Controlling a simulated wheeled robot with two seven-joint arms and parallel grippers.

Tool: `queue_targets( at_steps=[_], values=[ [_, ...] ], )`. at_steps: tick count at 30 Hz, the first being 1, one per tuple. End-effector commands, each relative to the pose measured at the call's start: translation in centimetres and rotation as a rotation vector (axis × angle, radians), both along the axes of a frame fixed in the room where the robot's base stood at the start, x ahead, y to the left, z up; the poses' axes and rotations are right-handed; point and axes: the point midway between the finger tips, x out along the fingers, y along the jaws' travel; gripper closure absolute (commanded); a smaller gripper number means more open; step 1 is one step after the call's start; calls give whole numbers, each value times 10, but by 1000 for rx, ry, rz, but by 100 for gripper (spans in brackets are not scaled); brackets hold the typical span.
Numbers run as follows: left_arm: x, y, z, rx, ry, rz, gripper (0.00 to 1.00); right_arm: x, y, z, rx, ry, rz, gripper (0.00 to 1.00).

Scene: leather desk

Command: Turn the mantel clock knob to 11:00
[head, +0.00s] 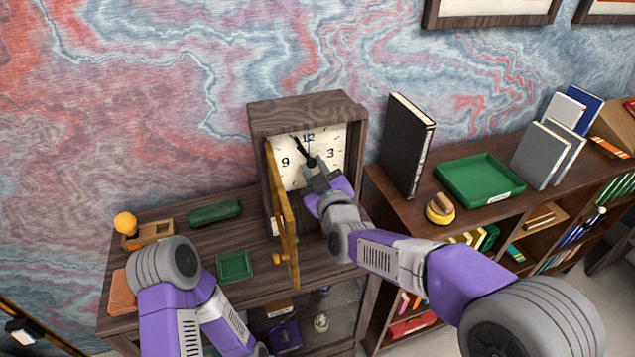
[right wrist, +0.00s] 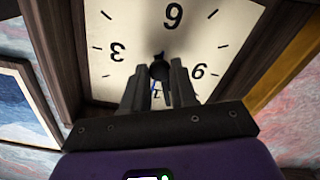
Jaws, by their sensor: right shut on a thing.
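The mantel clock (head: 257,122) stands on the shelf with a dark wooden case and a cream face. In the head view a thick black hand (head: 302,149) points up and left, about toward 11. A thin blue hand points near the 12. My right gripper (head: 314,166) reaches the middle of the face. In the right wrist view the face appears upside down, and the gripper (right wrist: 158,75) is shut on the dark central knob (right wrist: 159,69). Its fingers hide part of the face near the 12. My left gripper is not in view; only its arm shows at lower left.
The clock's yellow-framed door (head: 285,220) stands open to the left of my right forearm. A green tray (head: 235,267) and green case (head: 214,212) lie left of it. A black book (head: 405,145) and larger green tray (head: 480,180) are on the right shelf.

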Motion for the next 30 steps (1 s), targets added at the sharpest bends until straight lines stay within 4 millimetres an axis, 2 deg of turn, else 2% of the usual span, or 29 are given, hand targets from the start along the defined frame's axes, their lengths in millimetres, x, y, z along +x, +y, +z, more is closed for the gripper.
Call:
queue_targets(
  at_steps=[1, 3, 12, 21, 30],
  values=[
    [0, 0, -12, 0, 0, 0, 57, 0, 0, -4, 43, 14, -1, 100],
    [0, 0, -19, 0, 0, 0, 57, 0, -1, -4, 99, 38, -1, 100],
    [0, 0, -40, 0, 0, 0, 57, 0, -1, -1, 291, 119, 0, 100],
    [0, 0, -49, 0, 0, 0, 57, 0, 0, 0, 385, 160, 0, 100],
    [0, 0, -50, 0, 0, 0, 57, 0, 0, 1, 403, 167, 1, 100]
  ],
)
